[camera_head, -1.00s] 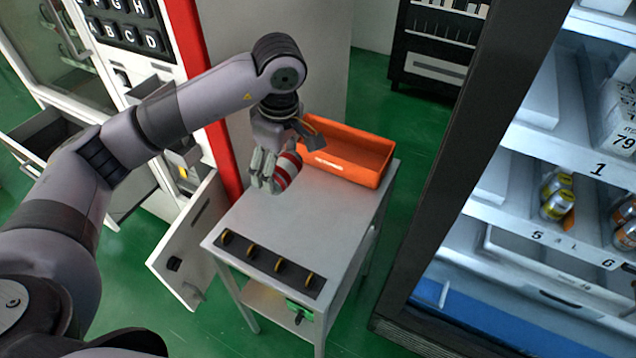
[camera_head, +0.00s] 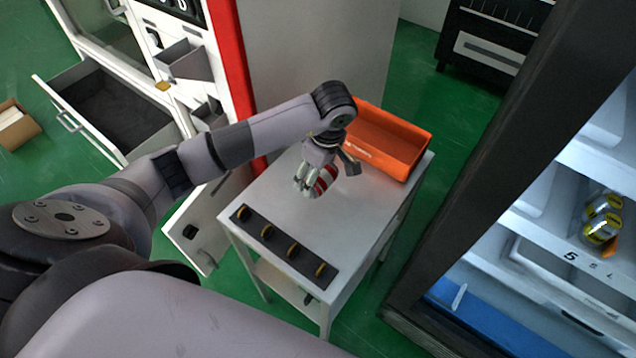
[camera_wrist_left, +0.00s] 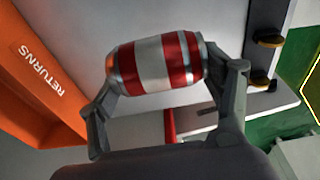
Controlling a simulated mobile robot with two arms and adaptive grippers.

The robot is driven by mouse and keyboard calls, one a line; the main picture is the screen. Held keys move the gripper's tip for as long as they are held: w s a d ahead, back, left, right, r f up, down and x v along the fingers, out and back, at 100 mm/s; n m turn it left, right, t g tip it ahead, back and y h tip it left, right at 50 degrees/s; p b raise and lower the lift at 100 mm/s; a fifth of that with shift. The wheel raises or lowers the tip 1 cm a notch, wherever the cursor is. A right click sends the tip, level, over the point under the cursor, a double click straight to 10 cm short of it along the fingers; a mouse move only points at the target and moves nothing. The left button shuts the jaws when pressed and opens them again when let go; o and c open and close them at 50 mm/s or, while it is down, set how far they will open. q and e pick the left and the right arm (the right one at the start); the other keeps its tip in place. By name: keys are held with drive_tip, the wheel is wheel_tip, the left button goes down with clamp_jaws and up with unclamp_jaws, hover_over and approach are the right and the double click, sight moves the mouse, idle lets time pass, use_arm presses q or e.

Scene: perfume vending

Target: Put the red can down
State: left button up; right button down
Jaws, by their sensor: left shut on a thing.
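The red can (camera_head: 324,181), with red and white bands, is held by my left gripper (camera_head: 312,180) over the white table (camera_head: 290,205). In the left wrist view the can (camera_wrist_left: 153,62) lies lengthwise between the two fingers (camera_wrist_left: 165,95), one at each end. The gripper is shut on it. In the head view the can is low at the table top, beside the orange bin; I cannot tell whether it touches the surface. My right gripper is not in view.
The orange bin (camera_head: 385,140), marked RETURNS (camera_wrist_left: 42,68) in the wrist view, stands at the table's back. A dark strip with several knobs (camera_head: 278,245) runs along the front edge. A fridge with cans (camera_head: 602,218) is on the right. Open drawers (camera_head: 105,110) are on the left.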

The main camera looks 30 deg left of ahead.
sight(318, 186)
use_arm(q)
drive_tip(key=shift+f, duration=0.7)
wheel_tip(318, 186, down, 4)
drive_tip(key=shift+r+p, duration=0.25)
drive_tip(key=shift+p, duration=0.1)
drive_tip(key=shift+f, duration=0.45)
drive_tip(key=o, duration=1.3)
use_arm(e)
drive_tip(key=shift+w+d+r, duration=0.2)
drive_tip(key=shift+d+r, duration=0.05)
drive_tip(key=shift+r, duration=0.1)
use_arm(q)
drive_tip(key=shift+r, duration=0.1)
